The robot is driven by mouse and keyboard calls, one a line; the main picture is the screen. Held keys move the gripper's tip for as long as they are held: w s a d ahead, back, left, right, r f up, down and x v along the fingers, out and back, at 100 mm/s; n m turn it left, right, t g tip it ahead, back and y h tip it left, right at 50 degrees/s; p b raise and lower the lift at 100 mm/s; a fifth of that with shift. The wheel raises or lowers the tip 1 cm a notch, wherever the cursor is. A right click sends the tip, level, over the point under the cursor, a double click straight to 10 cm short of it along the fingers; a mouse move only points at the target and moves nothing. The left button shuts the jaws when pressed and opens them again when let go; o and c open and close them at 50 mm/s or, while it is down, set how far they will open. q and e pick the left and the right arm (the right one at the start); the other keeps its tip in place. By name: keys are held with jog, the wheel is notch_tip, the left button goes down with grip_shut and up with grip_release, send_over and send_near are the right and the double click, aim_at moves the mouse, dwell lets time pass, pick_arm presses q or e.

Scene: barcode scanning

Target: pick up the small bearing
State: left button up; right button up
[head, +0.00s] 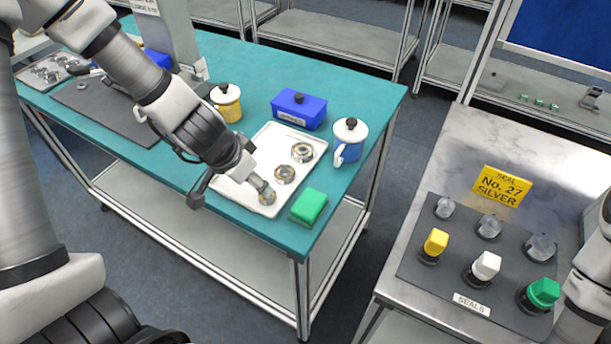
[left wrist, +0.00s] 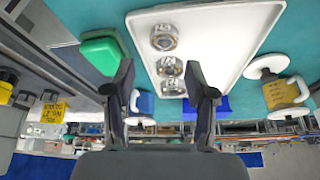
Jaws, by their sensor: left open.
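Three metal ring bearings lie in a row on the white tray (head: 250,160). The far bearing (head: 302,152) looks largest in the head view, the middle bearing (head: 285,174) smaller. The near bearing (head: 267,197), seemingly the small one, is partly hidden by a fingertip. In the left wrist view it seems to be the top one of the row (left wrist: 164,38). My left gripper (head: 232,193) is open and empty above the tray's near part, its fingers apart in the left wrist view (left wrist: 160,85). My right gripper is not in view.
A green block (head: 308,206) lies beside the tray. A blue box (head: 299,110), a blue-and-white mug (head: 349,140) and a yellow mug (head: 226,103) stand behind it. Another table on the right holds a dark mat (head: 455,270) with colored seals.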

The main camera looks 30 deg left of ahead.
aim_at(263, 197)
pick_arm(q)
jog(key=f, duration=0.1)
jog(key=f+b, duration=0.1)
jog(key=shift+s+a+f+b, duration=0.25)
jog(key=shift+a+f+b, duration=0.1)
jog(key=shift+f+b, duration=0.05)
jog(key=b+x, duration=0.3)
jog(key=x, duration=0.1)
jog(key=shift+w+d+f+b, duration=0.15)
jog(key=shift+w+d+b, duration=0.1)
jog(key=shift+w+b, duration=0.25)
jog(key=shift+w+f, duration=0.1)
jog(key=shift+w, duration=0.2)
jog(key=shift+s+a+r, duration=0.15)
jog(key=shift+r, duration=0.05)
jog(key=shift+s, duration=0.1)
jog(key=c, duration=0.9)
jog(key=shift+c, duration=0.2)
